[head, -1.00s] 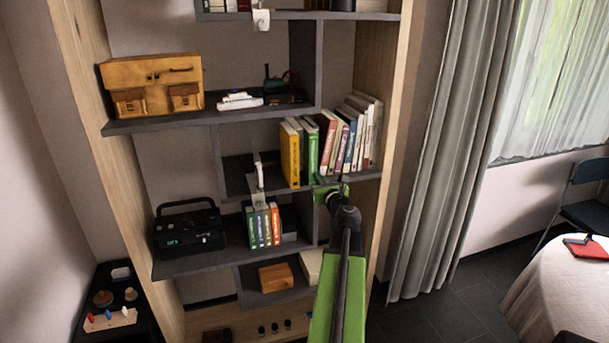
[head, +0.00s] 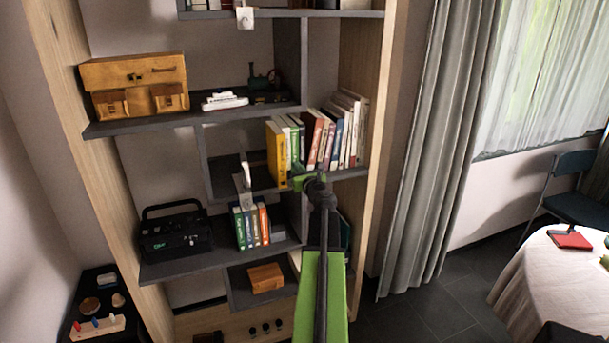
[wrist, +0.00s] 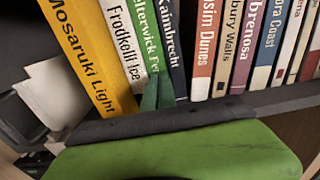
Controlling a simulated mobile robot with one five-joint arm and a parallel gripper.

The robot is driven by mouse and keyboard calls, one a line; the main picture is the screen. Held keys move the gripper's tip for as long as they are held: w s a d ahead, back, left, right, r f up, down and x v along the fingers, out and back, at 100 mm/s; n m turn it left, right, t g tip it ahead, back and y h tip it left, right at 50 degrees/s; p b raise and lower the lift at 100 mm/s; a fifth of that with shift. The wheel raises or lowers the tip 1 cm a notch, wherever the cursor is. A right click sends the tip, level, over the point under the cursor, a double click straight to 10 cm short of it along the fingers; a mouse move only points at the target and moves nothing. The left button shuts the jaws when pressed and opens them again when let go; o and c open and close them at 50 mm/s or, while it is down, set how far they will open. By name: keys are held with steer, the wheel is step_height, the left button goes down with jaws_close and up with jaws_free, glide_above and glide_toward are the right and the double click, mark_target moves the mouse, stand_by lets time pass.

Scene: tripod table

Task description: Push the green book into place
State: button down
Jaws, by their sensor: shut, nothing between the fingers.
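The green book (wrist: 146,38) stands upright in a row on the shelf, between a white book (wrist: 119,42) and a dark book (wrist: 169,40). In the head view the green book (head: 295,138) shows above my gripper (head: 302,182). Its spine looks about level with its neighbours. In the wrist view my gripper (wrist: 158,92) is shut and empty, with its fingertips in front of the lower spine of the green book. They look in contact or nearly so. The fingers hide the bottom of the spine.
A yellow book (head: 276,152) stands at the row's left end, and several books lean to the right. A lower shelf (head: 190,264) holds a black radio (head: 173,235) and several small books.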

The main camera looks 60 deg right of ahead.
steer(key=shift+a, duration=0.1)
steer(key=shift+s+a, duration=0.15)
steer(key=shift+s, duration=0.05)
steer(key=v, duration=1.3)
steer(key=shift+s, duration=0.25)
